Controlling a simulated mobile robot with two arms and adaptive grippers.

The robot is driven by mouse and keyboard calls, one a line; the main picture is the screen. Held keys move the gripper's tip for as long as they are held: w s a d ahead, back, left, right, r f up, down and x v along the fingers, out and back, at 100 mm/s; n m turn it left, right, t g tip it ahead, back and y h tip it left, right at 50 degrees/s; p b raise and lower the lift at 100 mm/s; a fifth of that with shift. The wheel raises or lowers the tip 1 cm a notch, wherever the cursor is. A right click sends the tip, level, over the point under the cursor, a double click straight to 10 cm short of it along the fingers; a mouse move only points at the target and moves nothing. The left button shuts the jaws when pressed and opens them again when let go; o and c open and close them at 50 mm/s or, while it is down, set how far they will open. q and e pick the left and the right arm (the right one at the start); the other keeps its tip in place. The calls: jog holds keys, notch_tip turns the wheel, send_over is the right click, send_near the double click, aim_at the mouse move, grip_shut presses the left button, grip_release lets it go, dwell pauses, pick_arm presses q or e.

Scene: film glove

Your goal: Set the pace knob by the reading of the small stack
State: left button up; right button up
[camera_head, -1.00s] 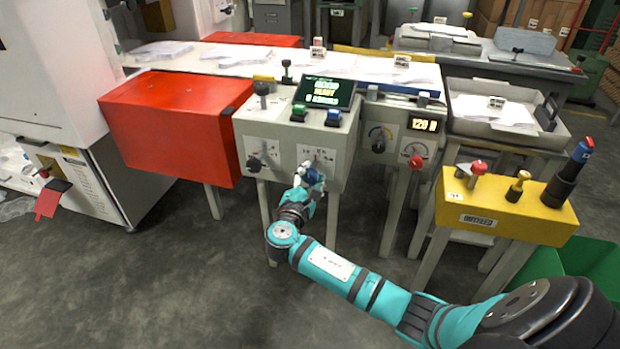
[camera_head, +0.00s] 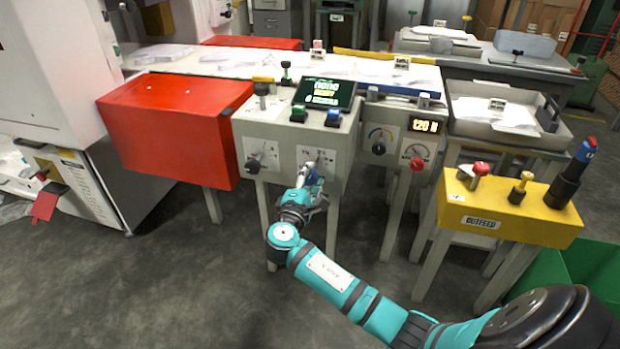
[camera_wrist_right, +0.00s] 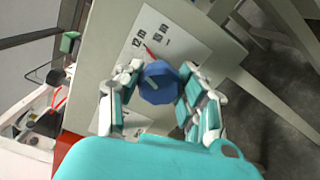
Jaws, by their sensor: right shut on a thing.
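A blue knob (camera_wrist_right: 160,82) sits on a white dial plate (camera_wrist_right: 152,45) on the front of the grey control box (camera_head: 283,132). In the right wrist view the plate carries dark printed marks and a red pointer line near the knob. My right gripper (camera_wrist_right: 158,88) is shut on the blue knob, one finger on each side. In the head view the gripper (camera_head: 311,180) covers most of the knob. My left gripper is not in view.
A black knob (camera_head: 254,163) is left on the same box. A red-knobbed dial (camera_head: 417,163) and a readout of about 120 (camera_head: 424,126) are right. Paper stacks (camera_head: 243,56) lie behind. A yellow outfeed box (camera_head: 507,212) stands right; the floor in front is open.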

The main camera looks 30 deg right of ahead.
jog(key=o, duration=1.2)
jog(key=v, duration=1.2)
